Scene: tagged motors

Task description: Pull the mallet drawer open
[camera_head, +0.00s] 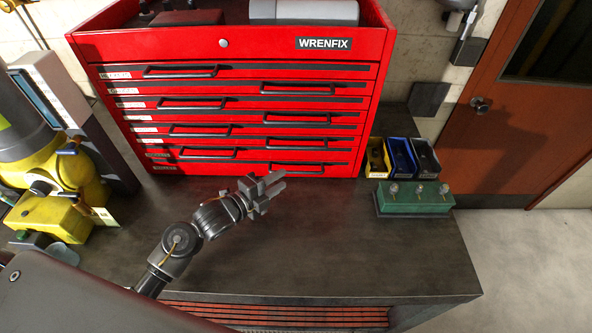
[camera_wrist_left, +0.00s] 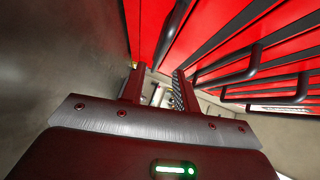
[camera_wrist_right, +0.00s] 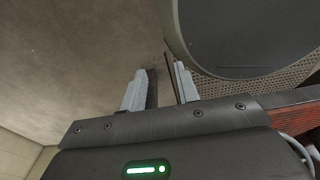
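The red WRENFIX tool chest (camera_head: 224,42) stands at the back of the workbench. Its front has several drawers, all looking shut, with dark bar handles such as an upper left one (camera_head: 180,72) and a lower right one (camera_head: 297,167). The small drawer labels (camera_head: 117,75) are too small to read, so I cannot tell which is the mallet drawer. My left gripper (camera_head: 284,180) is open and empty, over the bench in front of the lowest drawers, apart from the handles. The left wrist view shows handles (camera_wrist_left: 228,72) right of its fingers. My right gripper (camera_wrist_right: 160,85) is open and empty, outside the head view.
Yellow, blue and dark bins (camera_head: 401,158) and a green block with knobs (camera_head: 414,199) sit right of the chest. A yellow machine (camera_head: 58,190) stands at the left. The front middle of the workbench (camera_head: 340,240) is clear. A brown door (camera_head: 520,120) is at the right.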

